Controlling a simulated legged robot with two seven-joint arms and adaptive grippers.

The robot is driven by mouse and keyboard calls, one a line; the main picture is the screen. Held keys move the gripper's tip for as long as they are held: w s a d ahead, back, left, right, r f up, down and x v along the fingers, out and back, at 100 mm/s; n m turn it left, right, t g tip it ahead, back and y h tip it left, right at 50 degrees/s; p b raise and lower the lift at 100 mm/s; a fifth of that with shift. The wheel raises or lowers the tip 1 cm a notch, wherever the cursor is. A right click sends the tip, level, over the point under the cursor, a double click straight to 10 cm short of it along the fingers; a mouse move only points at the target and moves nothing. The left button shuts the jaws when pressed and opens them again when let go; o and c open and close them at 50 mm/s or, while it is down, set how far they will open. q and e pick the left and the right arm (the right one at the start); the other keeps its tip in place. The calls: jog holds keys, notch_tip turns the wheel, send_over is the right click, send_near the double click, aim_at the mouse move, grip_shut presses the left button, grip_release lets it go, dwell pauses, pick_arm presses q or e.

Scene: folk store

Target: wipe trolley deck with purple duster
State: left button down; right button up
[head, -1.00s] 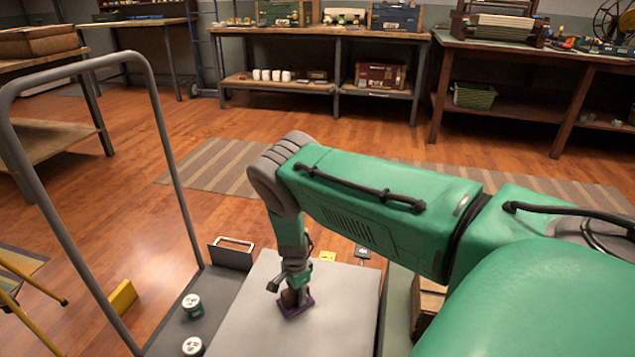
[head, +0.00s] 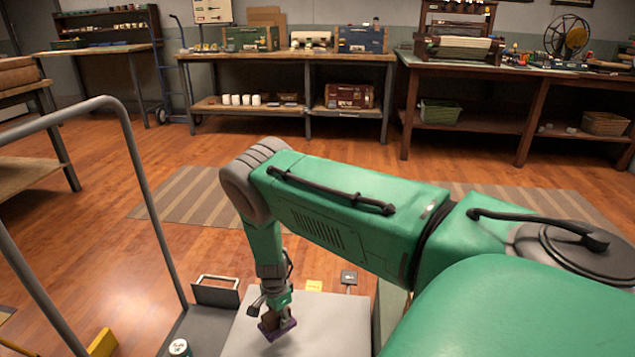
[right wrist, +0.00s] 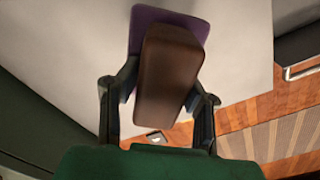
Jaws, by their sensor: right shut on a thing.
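The purple duster has a brown block handle (right wrist: 170,75) and a purple pad (right wrist: 150,18). My right gripper (right wrist: 160,92) is shut on the brown handle, with a finger on each side. In the head view the duster (head: 277,328) is below my right gripper (head: 274,305), at the light grey trolley deck (head: 325,325). It looks tilted, and I cannot tell whether the pad touches the deck. My green right arm hides part of the deck. My left gripper is out of view.
The trolley's grey tube handle (head: 143,175) rises at the left. A can (head: 180,348) stands on a dark surface beside the deck.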

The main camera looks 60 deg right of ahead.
jog(key=shift+a+r+p, duration=0.15)
jog(key=shift+r+p, duration=0.2)
jog(key=shift+r, duration=0.35)
jog(key=shift+a+r+p, duration=0.15)
jog(key=shift+r+p, duration=0.2)
jog(key=shift+r, duration=0.3)
jog(key=shift+d+f, duration=0.1)
jog(key=shift+w, duration=0.1)
